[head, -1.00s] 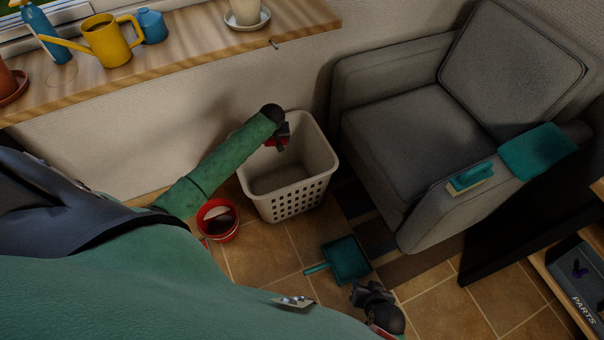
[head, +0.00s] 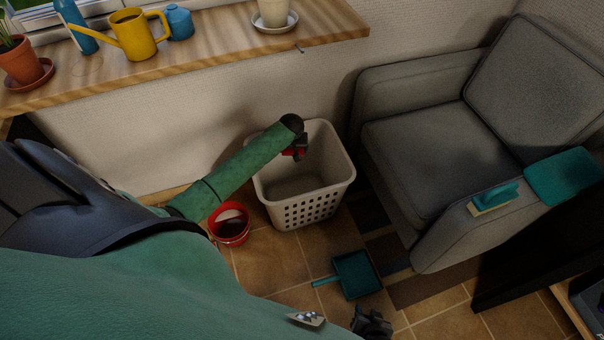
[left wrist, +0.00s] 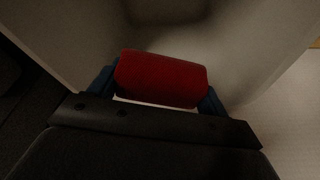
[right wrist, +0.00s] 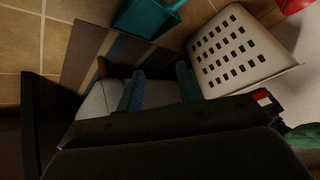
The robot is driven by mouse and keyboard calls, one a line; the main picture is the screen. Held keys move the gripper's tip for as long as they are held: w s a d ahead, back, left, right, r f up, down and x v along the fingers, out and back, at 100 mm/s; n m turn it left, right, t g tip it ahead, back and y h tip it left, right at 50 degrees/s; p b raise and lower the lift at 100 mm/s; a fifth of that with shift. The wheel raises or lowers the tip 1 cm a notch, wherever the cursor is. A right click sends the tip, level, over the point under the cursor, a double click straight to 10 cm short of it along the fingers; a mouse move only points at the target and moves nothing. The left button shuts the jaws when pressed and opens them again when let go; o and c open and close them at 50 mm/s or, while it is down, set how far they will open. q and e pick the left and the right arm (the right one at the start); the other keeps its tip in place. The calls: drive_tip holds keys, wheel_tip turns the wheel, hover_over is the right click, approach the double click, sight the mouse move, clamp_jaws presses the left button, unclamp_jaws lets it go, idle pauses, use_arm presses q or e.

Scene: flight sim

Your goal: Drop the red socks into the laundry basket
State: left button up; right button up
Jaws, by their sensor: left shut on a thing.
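The white laundry basket (head: 318,208) stands on the tiled floor against the wall, with slotted holes in its front. My left gripper (head: 299,150) is over the basket's opening, near its back left side. It is shut on the red socks (left wrist: 162,78), a rolled red bundle between its blue fingers in the left wrist view. A bit of the red socks (head: 291,153) also shows in the head view, mostly hidden by the gripper. My right gripper (head: 372,322) is low at the bottom edge; its fingers (right wrist: 160,88) are apart and empty in the right wrist view.
A red bucket (head: 230,226) stands left of the basket. A teal dustpan (head: 356,274) lies in front of it. A grey armchair (head: 425,150) is on the right, with a brush (head: 494,199) and teal cloth (head: 565,177) on its arm. A wooden windowsill (head: 210,50) runs above.

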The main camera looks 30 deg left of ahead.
use_arm(q)
drive_tip(key=shift+f+b, duration=0.85)
drive_tip(key=shift+f, duration=0.1)
drive_tip(key=shift+f+b, duration=0.85)
drive_tip(key=shift+b, duration=0.15)
use_arm(e)
drive_tip(key=shift+s+d+f, duration=0.1)
drive_tip(key=shift+s+f, duration=0.05)
drive_tip(key=shift+f, duration=1.3)
drive_tip(key=shift+s+f, duration=0.1)
drive_tip(key=shift+f, duration=1.35)
use_arm(q)
drive_tip(key=o, duration=1)
drive_tip(key=p+v, duration=0.1)
drive_tip(key=v, duration=0.5)
drive_tip(key=shift+r, duration=0.25)
drive_tip(key=shift+s+d+r, duration=0.15)
drive_tip(key=shift+s+r, duration=0.1)
drive_tip(key=shift+r, duration=0.35)
use_arm(e)
drive_tip(key=shift+w+r, duration=0.1)
drive_tip(key=shift+r, duration=0.45)
